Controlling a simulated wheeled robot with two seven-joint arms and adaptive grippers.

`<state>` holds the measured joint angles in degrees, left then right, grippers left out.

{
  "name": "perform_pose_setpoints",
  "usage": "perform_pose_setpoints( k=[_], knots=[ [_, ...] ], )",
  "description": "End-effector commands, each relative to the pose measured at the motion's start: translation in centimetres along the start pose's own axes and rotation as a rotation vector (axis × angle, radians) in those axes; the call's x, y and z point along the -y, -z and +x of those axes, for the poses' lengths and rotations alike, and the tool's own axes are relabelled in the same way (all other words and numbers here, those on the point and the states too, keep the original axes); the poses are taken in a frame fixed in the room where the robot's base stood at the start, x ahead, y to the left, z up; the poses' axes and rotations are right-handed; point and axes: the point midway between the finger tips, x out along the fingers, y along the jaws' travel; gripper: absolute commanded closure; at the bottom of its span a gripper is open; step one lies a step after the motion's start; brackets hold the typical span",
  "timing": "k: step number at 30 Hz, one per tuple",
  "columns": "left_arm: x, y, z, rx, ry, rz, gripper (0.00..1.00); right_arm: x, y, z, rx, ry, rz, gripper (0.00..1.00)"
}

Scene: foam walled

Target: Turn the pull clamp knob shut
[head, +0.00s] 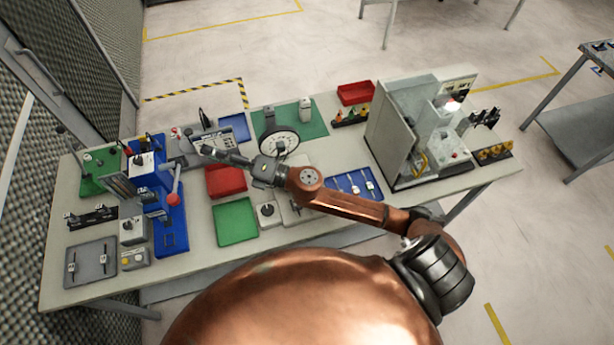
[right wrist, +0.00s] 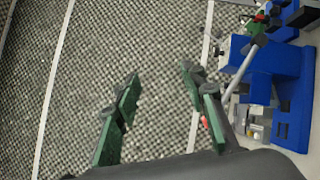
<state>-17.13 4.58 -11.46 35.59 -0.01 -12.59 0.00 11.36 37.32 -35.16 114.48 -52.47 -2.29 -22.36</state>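A blue fixture (head: 172,215) stands on the left part of the workbench. A lever with a red end (head: 174,198) rises from it; this may be the pull clamp, but I cannot tell for sure. In the right wrist view blue fixture parts (right wrist: 254,76) show at the right edge, with a grey rod (right wrist: 241,73) slanting down behind the gripper's right finger. My right gripper (head: 208,151) reaches over the bench, to the right of the blue fixture. In the right wrist view its green-padded fingers (right wrist: 158,88) are apart with nothing between them. My left gripper is out of view.
A red tray (head: 226,181) and a green tray (head: 236,222) lie right of the blue fixture. A round dial (head: 279,142) stands close behind my right arm. A grey machine enclosure (head: 395,122) stands at the bench's right end.

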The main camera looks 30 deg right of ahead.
Motion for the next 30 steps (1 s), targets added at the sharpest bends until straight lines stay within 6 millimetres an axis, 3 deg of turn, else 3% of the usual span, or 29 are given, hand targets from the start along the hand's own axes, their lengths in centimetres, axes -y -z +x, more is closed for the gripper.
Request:
perform_pose_setpoints(
  k=[1, 3, 5, 7, 10, 12, 15, 18, 21, 23, 30],
  knots=[
    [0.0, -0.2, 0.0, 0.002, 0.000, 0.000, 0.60, 0.1, 3.0, 1.0, -0.157, -0.016, -0.173, 0.61],
    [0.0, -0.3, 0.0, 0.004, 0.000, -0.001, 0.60, 1.8, 7.1, 0.9, -0.381, -0.025, -0.402, 0.61],
    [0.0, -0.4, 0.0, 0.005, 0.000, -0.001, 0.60, 4.7, 9.7, -0.3, -0.577, -0.012, -0.588, 0.61],
    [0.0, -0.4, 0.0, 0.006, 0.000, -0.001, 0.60, 9.1, 10.8, -2.9, -0.809, 0.028, -0.791, 0.61],
    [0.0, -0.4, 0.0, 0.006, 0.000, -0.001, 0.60, 15.9, 8.4, -8.1, -1.131, 0.137, -1.030, 0.61],
    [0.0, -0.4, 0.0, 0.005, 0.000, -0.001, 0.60, 19.7, 4.7, -12.1, -1.334, 0.237, -1.147, 0.61],
    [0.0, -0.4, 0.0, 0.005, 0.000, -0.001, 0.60, 22.9, -1.2, -17.2, -1.560, 0.381, -1.237, 0.61],
    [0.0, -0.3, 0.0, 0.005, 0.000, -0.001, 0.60, 24.0, -5.7, -20.8, -1.704, 0.492, -1.268, 0.61],
    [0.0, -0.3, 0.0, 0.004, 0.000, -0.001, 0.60, 24.3, -8.3, -22.8, -1.781, 0.556, -1.274, 0.61],
    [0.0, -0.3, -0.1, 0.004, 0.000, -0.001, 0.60, 24.5, -8.9, -23.5, -1.805, 0.576, -1.272, 0.61],
    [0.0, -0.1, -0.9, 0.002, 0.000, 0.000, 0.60, 27.2, -8.1, -24.2, -1.816, 0.582, -1.268, 0.61]
  ],
)
